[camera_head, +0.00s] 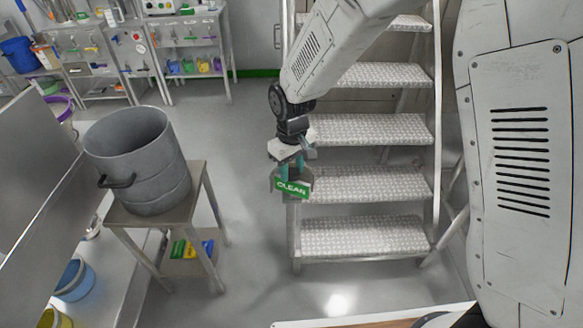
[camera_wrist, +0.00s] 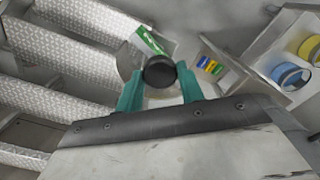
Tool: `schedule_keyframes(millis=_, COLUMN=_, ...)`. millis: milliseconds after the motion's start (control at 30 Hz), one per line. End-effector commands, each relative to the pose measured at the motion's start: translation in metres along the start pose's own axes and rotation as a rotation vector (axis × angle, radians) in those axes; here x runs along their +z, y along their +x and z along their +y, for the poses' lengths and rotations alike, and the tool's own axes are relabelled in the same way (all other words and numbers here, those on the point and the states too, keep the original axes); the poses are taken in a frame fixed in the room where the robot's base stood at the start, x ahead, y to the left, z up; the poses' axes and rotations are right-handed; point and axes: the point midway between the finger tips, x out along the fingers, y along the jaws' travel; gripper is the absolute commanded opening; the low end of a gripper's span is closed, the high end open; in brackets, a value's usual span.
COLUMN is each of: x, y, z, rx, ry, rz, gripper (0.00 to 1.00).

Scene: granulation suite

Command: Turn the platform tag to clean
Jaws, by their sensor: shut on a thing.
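The platform tag (camera_head: 291,187) is a green plate reading "CLEAN" that faces the head camera. It hangs at the left side of the metal steps, just below my gripper (camera_head: 290,165). In the wrist view the tag's green face (camera_wrist: 150,41) shows beyond the fingertips, seen at a slant. My gripper's teal fingers (camera_wrist: 160,78) are shut on a round black knob (camera_wrist: 160,71). How the knob joins the tag is hidden in both views.
The metal steps (camera_head: 370,130) with tread plates stand right of my gripper. A grey drum (camera_head: 140,160) sits on a small metal stand (camera_head: 190,205) to the left. Benches (camera_head: 190,30) line the back wall. The floor (camera_head: 250,250) between stand and steps is clear.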

Motion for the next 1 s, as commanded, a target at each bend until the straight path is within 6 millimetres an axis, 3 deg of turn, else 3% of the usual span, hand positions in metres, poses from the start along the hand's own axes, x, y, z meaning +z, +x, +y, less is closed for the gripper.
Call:
schedule_keyframes(millis=367, x=-0.0007, y=-0.0007, z=0.0002, rx=0.000, ry=-0.154, rz=0.002, gripper=0.15)
schedule_keyframes(millis=900, x=-0.0008, y=-0.0007, z=0.0002, rx=0.001, ry=-0.176, rz=0.002, gripper=0.15)
schedule_keyframes(millis=933, x=-0.0008, y=-0.0007, z=0.0002, rx=0.001, ry=-0.176, rz=0.002, gripper=0.46)
schedule_keyframes(millis=1000, x=-0.0007, y=-0.0006, z=0.0002, rx=0.001, ry=-0.176, rz=0.002, gripper=0.59)
